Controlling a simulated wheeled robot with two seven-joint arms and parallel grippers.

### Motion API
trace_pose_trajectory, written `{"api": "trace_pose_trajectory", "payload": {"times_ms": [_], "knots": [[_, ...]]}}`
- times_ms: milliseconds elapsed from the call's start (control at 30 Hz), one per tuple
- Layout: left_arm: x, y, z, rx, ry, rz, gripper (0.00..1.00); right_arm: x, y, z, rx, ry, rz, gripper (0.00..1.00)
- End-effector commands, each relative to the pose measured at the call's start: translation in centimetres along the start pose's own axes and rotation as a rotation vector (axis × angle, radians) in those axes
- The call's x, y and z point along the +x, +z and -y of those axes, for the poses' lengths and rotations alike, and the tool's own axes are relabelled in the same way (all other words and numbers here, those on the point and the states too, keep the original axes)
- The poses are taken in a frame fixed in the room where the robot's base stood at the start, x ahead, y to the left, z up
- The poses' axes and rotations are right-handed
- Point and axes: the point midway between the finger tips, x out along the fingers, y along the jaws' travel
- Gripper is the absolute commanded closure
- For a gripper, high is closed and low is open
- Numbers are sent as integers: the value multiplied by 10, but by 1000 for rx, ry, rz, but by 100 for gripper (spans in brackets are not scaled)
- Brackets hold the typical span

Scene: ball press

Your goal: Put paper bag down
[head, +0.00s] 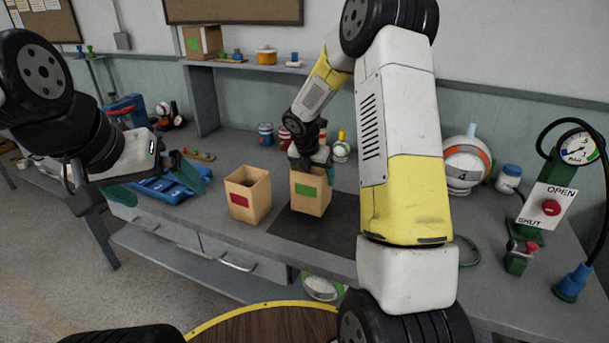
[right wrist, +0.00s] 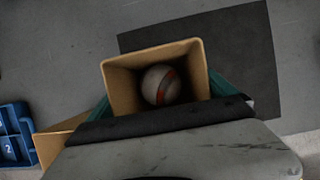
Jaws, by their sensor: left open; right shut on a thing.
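A tan paper bag with a green label (head: 309,197) is upright at the dark mat (head: 293,223) on the bench. My right gripper (head: 312,158) is shut on this bag near its top. In the right wrist view the open bag (right wrist: 112,80) has teal fingers on both sides, and a white ball with red stripes (right wrist: 161,85) lies inside. Whether its base touches the mat cannot be told. A second bag with a red label (head: 240,197) stands just left of it. My left gripper (head: 168,194) is open and empty at the left, in front of a blue tray.
The blue tray (head: 172,188) lies left of the bags; its corner shows in the right wrist view (right wrist: 14,135). A striped ball marked 4 (head: 466,165) and a gauge stand with a red button (head: 549,205) are at the right. The mat's right part is hidden by my right arm.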

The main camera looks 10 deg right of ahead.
Motion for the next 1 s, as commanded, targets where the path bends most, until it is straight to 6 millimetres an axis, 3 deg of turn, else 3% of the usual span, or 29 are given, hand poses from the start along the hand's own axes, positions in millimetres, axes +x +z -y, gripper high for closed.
{"api": "trace_pose_trajectory", "payload": {"times_ms": [67,367,733,767,1000], "knots": [[0,0,0,0,0,0,0,4,7,1,2,-1,0,63],[0,0,0,0,0,0,0,34,-6,0,-1,0,-1,63],[0,0,0,0,0,0,0,38,-8,1,0,-1,-1,63],[0,0,0,0,0,0,0,38,-8,1,0,-1,-1,1],[0,0,0,0,0,0,0,38,-8,1,0,0,0,0]]}}
